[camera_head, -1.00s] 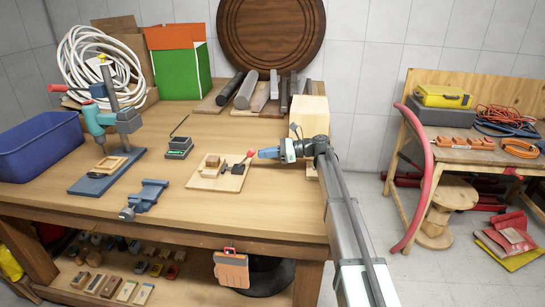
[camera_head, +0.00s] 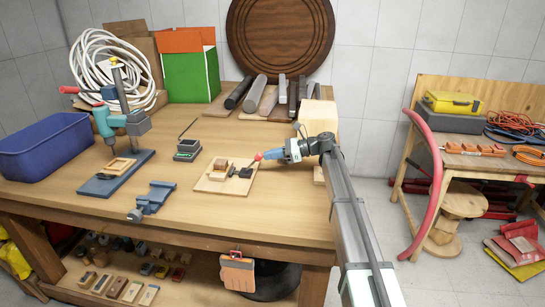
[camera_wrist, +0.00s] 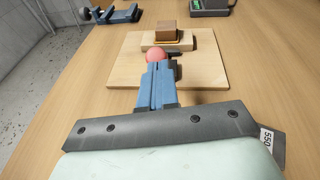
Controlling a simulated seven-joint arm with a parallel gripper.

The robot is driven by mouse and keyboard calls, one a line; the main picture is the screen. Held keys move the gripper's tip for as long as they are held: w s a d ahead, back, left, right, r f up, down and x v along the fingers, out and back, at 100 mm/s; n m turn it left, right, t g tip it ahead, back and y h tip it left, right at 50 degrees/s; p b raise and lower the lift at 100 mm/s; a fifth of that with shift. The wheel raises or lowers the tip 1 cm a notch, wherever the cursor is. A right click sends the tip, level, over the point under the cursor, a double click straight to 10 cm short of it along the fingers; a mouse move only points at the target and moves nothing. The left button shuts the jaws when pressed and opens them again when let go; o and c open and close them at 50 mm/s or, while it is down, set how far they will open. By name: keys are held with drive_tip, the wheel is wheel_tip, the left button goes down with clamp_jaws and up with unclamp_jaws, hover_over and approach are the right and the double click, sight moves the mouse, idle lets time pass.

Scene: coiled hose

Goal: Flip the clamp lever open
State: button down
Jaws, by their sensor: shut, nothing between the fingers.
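The clamp (camera_head: 241,172) is a small dark fixture on a light wooden board (camera_head: 213,186) on the workbench. Its lever has a red ball knob (camera_head: 258,157), which also shows in the wrist view (camera_wrist: 156,55). A small wooden block (camera_head: 219,167) sits on the board beside the clamp. My gripper (camera_head: 267,155) is shut and empty, with its blue fingertips at the knob; in the wrist view the fingers (camera_wrist: 158,85) cover part of the knob and most of the clamp. I cannot tell whether the fingertips touch the knob.
A blue vise (camera_head: 153,199) and a small dark device with a green display (camera_head: 188,149) stand left of the board. A drill press (camera_head: 112,125) and a blue bin (camera_head: 45,150) are farther left. A pale wood block (camera_head: 318,122) stands behind my arm.

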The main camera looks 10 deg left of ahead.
sight(259, 153)
drive_tip(key=shift+a+r, duration=0.1)
drive_tip(key=shift+r, duration=0.05)
drive_tip(key=a+r+h, duration=0.1)
drive_tip(key=h, duration=0.1)
drive_tip(key=a+r+h, duration=0.1)
drive_tip(key=a, duration=0.1)
drive_tip(key=a+r+h, duration=0.1)
drive_tip(key=h, duration=0.1)
drive_tip(key=shift+a+r+h, duration=0.25)
drive_tip(key=shift+h, duration=0.05)
drive_tip(key=shift+a+r, duration=0.2)
drive_tip(key=shift+a, duration=0.4)
